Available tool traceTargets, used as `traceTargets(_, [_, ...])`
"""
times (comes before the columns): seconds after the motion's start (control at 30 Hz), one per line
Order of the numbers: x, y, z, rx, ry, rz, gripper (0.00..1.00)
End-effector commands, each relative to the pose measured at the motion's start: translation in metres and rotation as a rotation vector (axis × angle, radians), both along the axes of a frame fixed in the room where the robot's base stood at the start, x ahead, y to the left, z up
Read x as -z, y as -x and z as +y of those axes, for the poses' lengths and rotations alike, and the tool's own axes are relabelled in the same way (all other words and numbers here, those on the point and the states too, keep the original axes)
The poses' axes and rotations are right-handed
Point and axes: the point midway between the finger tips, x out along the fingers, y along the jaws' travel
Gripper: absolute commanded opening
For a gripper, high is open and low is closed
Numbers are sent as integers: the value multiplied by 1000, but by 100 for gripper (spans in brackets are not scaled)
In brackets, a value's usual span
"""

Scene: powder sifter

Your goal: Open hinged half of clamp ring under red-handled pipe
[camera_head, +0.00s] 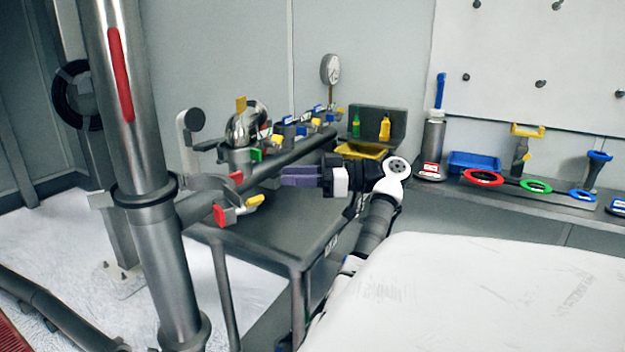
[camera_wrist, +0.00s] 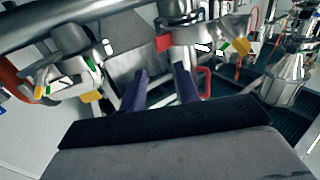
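The steel pipe with a red handle strip (camera_head: 120,75) stands upright at the left in the head view. A dark collar, seemingly the clamp ring (camera_head: 148,196), wraps it below the strip. A grey curved piece (camera_head: 205,183) with a red tab (camera_head: 236,177) sticks out to its right; I cannot tell whether this is the hinged half. My gripper (camera_head: 285,176) points left, to the right of the red tab and apart from it. In the wrist view its two purple fingers (camera_wrist: 161,88) are spread with nothing between them. A red block (camera_wrist: 163,42) shows beyond them.
A red block with a yellow lever (camera_head: 255,201) sits just below the red tab. A dark table (camera_head: 290,225) carries a horizontal pipe with several small valves. A yellow bin (camera_head: 362,150) stands behind my gripper. A counter with coloured rings (camera_head: 482,177) is at the right.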

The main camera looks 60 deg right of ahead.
Motion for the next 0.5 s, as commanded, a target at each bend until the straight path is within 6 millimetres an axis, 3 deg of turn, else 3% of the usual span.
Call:
traceTargets(0.2, [0, 26, -15, 3, -1, 0, 32])
traceTargets(0.5, [0, 34, -19, 3, -2, -2, 32])
